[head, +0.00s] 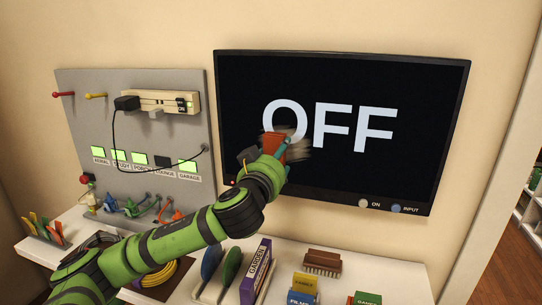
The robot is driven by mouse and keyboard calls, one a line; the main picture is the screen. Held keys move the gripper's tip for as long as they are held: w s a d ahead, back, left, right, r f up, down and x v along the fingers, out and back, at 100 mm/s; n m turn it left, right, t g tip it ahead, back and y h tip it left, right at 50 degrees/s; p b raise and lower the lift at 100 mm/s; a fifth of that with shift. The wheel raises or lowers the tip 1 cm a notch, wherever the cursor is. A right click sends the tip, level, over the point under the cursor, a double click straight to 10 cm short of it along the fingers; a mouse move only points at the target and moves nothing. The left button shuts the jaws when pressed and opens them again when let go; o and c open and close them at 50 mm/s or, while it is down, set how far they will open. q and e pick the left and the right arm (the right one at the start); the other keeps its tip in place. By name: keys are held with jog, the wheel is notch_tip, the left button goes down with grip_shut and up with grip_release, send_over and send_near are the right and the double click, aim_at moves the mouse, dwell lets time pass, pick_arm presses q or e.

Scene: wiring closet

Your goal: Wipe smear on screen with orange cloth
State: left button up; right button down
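The wall screen (340,180) is black and shows "OFF" in large white letters. The hand hides part of the smear and most of the fingers. My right gripper is not in view.
A grey panel (135,87) with pegs, a power strip (160,101) and a black cable is left of the screen. Two buttons (379,206) sit on the screen's lower edge. The shelf below holds folders, a brown brush (322,262) and small boxes (304,287).

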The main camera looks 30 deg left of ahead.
aim_at(296, 152)
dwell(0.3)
pick_arm(q)
jog(key=shift+w+d, duration=0.3)
jog(key=shift+d, duration=0.65)
jog(key=shift+w+d, duration=0.3)
jog(key=shift+d, duration=0.65)
jog(key=shift+w+d, duration=0.2)
jog(key=shift+d, duration=0.35)
jog(key=shift+w+d, duration=0.15)
jog(key=shift+d, duration=0.55)
jog(key=shift+w+d, duration=0.15)
jog(key=shift+d, duration=0.5)
jog(key=shift+s+a, duration=0.25)
jog(key=shift+a, duration=0.75)
jog(key=shift+s+a, duration=0.2)
jog(key=shift+a, duration=0.8)
jog(key=shift+a, duration=0.1)
